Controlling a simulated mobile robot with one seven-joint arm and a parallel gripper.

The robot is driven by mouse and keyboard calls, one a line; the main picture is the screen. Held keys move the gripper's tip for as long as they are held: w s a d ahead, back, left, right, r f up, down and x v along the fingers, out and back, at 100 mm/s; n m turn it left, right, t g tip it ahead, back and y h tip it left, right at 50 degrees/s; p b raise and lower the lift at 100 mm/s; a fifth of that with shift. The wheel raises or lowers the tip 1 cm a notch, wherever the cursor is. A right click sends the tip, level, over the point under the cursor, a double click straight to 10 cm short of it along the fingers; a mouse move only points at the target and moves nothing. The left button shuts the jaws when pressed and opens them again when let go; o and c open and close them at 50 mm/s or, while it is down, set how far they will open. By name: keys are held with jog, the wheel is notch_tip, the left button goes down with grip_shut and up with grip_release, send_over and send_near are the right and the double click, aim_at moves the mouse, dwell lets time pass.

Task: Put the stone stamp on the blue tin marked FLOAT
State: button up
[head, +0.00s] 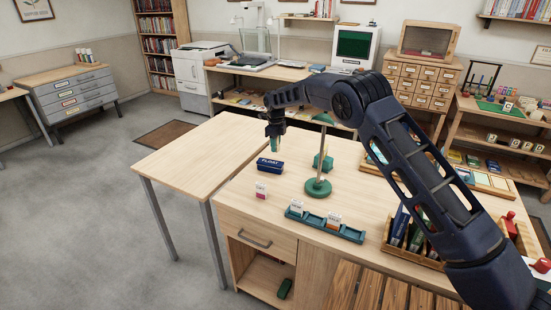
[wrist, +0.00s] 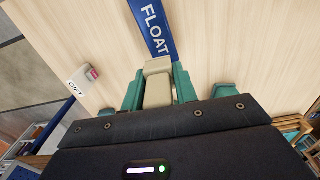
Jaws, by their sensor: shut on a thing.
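The blue tin marked FLOAT (head: 270,166) lies on the wooden desk near its left side. It also shows at the top of the wrist view (wrist: 155,25). My gripper (head: 275,146) points down above the tin. In the wrist view its green fingers (wrist: 158,88) are shut on a pale beige block, the stone stamp (wrist: 157,68). In the head view the stamp is too small and too hidden by the fingers to make out clearly.
A small white and pink GIFT block (head: 262,190) stands in front of the tin. A green stand (head: 318,187) is to the right, with a green tray of cards (head: 350,234) in front. A wooden crate of books (head: 388,248) stands farther right. The left table (head: 195,150) is bare.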

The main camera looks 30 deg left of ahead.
aim_at(276, 163)
jog(key=shift+f, duration=3.45)
jog(key=shift+f, duration=0.1)
jog(key=o, duration=1.1)
jog(key=shift+c, duration=0.2)
notch_tip(276, 163, up, 12)
jog(key=shift+r, duration=0.1)
